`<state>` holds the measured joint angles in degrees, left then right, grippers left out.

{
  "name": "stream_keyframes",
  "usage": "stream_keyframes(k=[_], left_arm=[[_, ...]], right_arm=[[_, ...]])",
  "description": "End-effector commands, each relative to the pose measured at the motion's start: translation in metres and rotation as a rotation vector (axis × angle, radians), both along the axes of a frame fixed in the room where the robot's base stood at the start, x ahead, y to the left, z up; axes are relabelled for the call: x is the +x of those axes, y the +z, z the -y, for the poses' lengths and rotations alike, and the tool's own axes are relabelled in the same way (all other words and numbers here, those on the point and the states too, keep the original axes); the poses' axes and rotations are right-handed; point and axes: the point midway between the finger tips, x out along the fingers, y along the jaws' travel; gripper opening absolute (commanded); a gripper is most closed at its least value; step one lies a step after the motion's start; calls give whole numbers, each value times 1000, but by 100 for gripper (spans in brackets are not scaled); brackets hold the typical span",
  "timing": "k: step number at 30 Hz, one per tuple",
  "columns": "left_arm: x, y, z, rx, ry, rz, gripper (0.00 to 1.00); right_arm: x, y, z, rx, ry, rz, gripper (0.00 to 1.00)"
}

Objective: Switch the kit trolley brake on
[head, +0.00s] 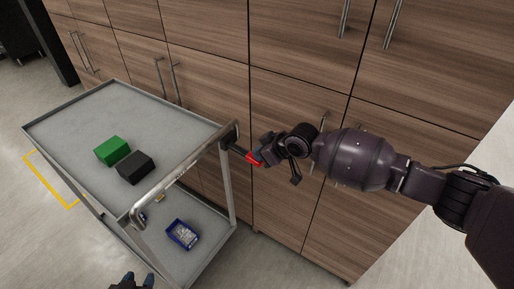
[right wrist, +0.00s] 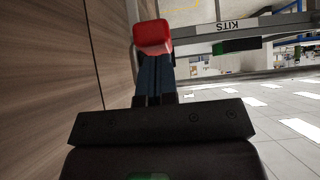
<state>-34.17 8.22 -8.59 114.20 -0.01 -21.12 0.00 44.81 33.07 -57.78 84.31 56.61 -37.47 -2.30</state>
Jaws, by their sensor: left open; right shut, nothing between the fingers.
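The kit trolley (head: 75,109) is a grey two-shelf cart on the left in the head view. A dark brake lever with a red tip (head: 253,159) sticks out from its corner by the push handle (head: 185,171). My right gripper (head: 264,152) is at the red tip, its fingers partly hidden. In the right wrist view its fingers (right wrist: 154,78) are shut, with the red tip (right wrist: 153,37) just beyond their ends; I cannot tell whether they touch. My left gripper (head: 132,281) is open and empty at the bottom edge, mostly cut off.
A green block (head: 112,150) and a black block (head: 135,167) lie on the top shelf. A blue bin (head: 182,235) sits on the lower shelf. Wooden cabinets (head: 215,85) with bar handles stand close behind the trolley and my right arm. Floor is free at the left.

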Motion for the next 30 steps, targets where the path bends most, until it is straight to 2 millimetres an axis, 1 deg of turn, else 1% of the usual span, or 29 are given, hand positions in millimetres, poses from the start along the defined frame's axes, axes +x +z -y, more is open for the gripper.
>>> stream_keyframes(k=[1,3,6,12,21,30], left_arm=[[-1,-10,0,0,0,-6,43],[-2,-17,0,0,0,-11,43],[-4,-26,0,0,0,-19,43],[-7,-37,0,0,1,-31,43],[-14,-44,-1,-1,4,-45,43],[-13,-43,-1,-1,4,-41,43]], right_arm=[[-2,-13,2,30,-2,14,0],[-2,-17,2,69,-2,44,0],[-2,-23,3,117,-1,81,0],[-2,-30,2,111,1,80,0],[-2,-34,3,108,0,78,0],[-3,-36,3,105,1,74,0]])
